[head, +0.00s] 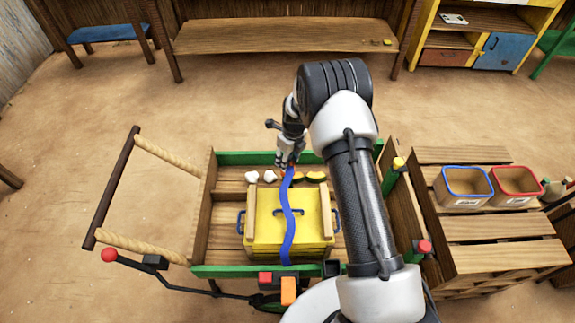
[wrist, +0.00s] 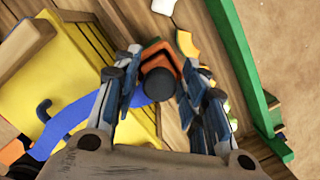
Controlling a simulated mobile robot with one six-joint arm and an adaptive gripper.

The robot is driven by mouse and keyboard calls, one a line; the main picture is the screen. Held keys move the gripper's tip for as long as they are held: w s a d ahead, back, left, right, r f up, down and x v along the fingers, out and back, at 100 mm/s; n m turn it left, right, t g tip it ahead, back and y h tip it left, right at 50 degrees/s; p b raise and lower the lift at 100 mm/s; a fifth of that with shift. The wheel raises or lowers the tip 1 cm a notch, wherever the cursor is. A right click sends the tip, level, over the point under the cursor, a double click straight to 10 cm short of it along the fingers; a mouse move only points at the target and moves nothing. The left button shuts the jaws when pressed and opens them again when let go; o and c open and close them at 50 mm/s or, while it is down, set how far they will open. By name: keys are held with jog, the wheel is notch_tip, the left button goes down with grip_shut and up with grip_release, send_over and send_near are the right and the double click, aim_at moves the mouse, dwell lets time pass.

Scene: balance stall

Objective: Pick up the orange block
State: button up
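An orange block (wrist: 160,55) with a dark round part on its near side sits between the two fingers of my gripper (wrist: 160,82) in the wrist view. In the head view my gripper (head: 289,163) points down at the back of the green-rimmed wooden cart (head: 240,158). The fingers lie close on both sides of the block. I cannot tell whether they press on it. A blue ribbon (head: 290,222) runs from the gripper tip over the yellow box (head: 265,232). It also shows in the wrist view (wrist: 62,130). Another orange piece (head: 289,291) is at the cart's front edge.
Small white and yellow-green pieces (head: 316,176) lie in the cart beside the gripper. A blue-rimmed bin (head: 464,197) and a red-rimmed bin (head: 517,197) stand on a slatted crate (head: 492,228) to the right. A rope-sided handle (head: 112,190) extends left.

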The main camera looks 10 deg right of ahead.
grip_shut()
jog(key=shift+r, duration=0.1)
dwell(0.3)
